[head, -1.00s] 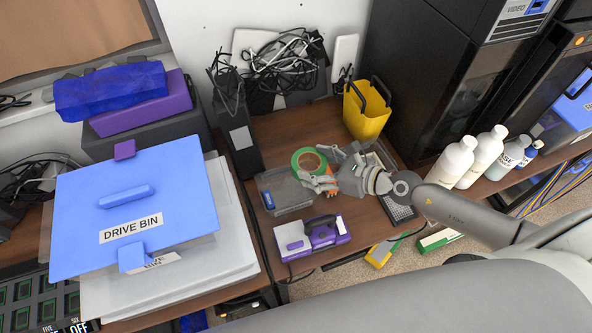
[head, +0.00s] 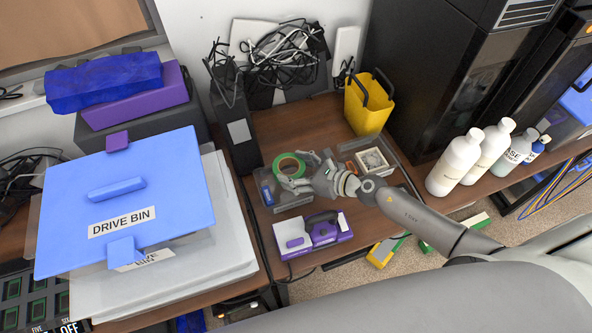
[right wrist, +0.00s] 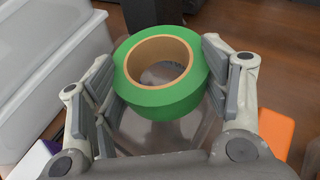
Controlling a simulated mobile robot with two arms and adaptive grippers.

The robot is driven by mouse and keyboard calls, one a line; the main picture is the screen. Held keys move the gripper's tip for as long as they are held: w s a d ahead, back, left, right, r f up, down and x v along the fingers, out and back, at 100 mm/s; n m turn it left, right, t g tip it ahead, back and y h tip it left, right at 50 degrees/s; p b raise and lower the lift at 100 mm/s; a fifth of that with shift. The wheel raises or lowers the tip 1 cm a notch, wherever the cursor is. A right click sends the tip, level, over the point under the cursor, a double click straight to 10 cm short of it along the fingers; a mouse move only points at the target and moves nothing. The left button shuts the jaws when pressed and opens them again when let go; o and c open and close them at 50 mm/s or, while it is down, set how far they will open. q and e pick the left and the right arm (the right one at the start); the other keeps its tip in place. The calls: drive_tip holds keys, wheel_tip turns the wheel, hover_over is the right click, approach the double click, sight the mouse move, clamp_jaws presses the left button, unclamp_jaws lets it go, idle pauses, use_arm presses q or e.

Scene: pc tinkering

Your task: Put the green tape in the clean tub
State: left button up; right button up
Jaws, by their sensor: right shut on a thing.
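The green tape (head: 289,166) is a roll with a tan cardboard core. My right gripper (head: 296,178) is shut on it, with fingers on both sides of the roll in the right wrist view (right wrist: 160,80). In the head view the tape overlaps the far part of a clear tub (head: 282,208), which has a blue item (head: 267,194) at its left side. How high the tape is above the tub is hard to tell. I cannot read any label on this tub. My left gripper is not in view.
A second tray (head: 391,178) to the right holds a whitish square part and an orange item. A purple and white device (head: 313,233) lies in front of the tub. A yellow bucket (head: 367,108) stands behind. The blue-lidded drive bin (head: 140,190) is at left.

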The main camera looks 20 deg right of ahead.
drive_tip(key=shift+f+b, duration=0.45)
drive_tip(key=shift+b, duration=0.05)
drive_tip(key=o, duration=1.1)
drive_tip(key=shift+r, duration=0.15)
drive_tip(key=shift+r+p, duration=0.25)
drive_tip(key=shift+p, duration=0.2)
drive_tip(key=shift+s+d+r, duration=0.1)
drive_tip(key=shift+s+r, duration=0.05)
drive_tip(key=shift+r, duration=0.05)
drive_tip(key=shift+b+v, duration=1.35)
drive_tip(key=shift+v, duration=4.5)
drive_tip(key=shift+f, duration=0.15)
